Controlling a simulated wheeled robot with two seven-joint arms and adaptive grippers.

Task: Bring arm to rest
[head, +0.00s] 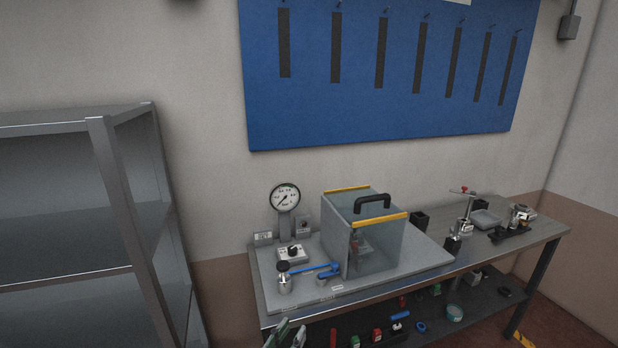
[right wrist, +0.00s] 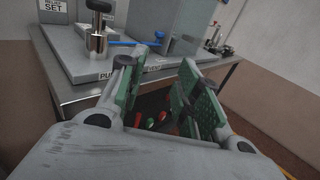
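My right gripper (head: 284,335) shows at the bottom edge of the head view, in front of the workbench's front edge. In the right wrist view my right gripper (right wrist: 158,90) has its two green-padded fingers spread apart, with nothing between them. It is outside the bench edge and touches nothing that I can see. My left gripper does not show in either view.
A workbench (head: 560,232) carries a plate with a gauge (head: 285,197), a clear guarded box (head: 385,250), a blue lever (head: 315,268) and a metal cylinder (head: 284,280). Several small items lie on its lower shelf (head: 480,318). A metal rack (head: 105,180) stands at left.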

